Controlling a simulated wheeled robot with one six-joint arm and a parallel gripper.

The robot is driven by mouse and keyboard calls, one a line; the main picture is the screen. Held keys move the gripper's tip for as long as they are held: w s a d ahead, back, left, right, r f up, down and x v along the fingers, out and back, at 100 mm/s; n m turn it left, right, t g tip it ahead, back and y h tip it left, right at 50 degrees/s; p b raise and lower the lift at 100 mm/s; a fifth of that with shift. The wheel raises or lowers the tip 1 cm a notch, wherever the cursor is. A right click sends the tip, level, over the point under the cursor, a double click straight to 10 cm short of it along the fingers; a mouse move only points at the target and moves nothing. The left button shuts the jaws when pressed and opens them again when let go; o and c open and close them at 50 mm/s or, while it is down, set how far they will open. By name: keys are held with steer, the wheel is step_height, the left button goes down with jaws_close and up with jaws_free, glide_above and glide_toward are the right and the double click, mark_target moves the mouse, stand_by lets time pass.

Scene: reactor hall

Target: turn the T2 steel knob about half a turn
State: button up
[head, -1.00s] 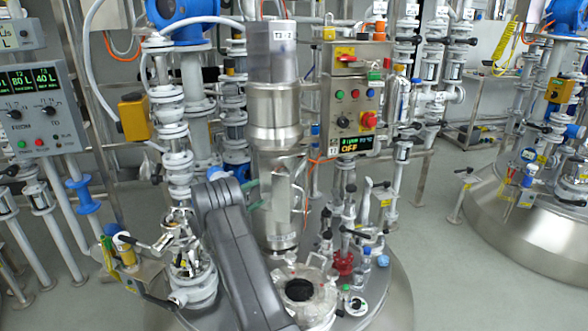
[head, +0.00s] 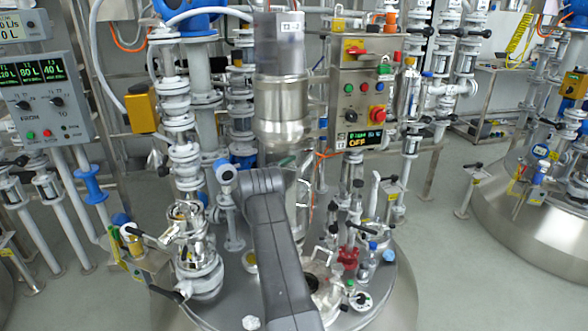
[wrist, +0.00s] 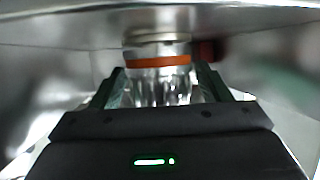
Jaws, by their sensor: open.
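A fluted steel knob (wrist: 157,90) with an orange band shows in the wrist view, under a wide, blurred steel surface. My gripper (wrist: 158,84) is open, with one dark green finger on each side of the knob. I cannot tell whether either finger touches it. In the head view my dark grey arm crosses the T2 reactor lid (head: 235,285) and hides most of what lies behind it. I cannot make out the knob there. The steel agitator column (head: 280,100) stands behind my arm.
A T2 control box (head: 362,100) with an "OFF" display is right of the column. Valve stacks (head: 180,110) stand left of it. Small fittings, including a red one (head: 348,257), crowd the lid's right side. Another reactor (head: 530,225) is at the far right, across clear floor (head: 430,260).

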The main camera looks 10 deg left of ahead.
steer(key=shift+w+d+r, duration=0.1)
steer(key=shift+w+d, duration=0.35)
steer(key=shift+w, duration=0.05)
steer(key=c, duration=1)
steer(key=shift+r, duration=0.1)
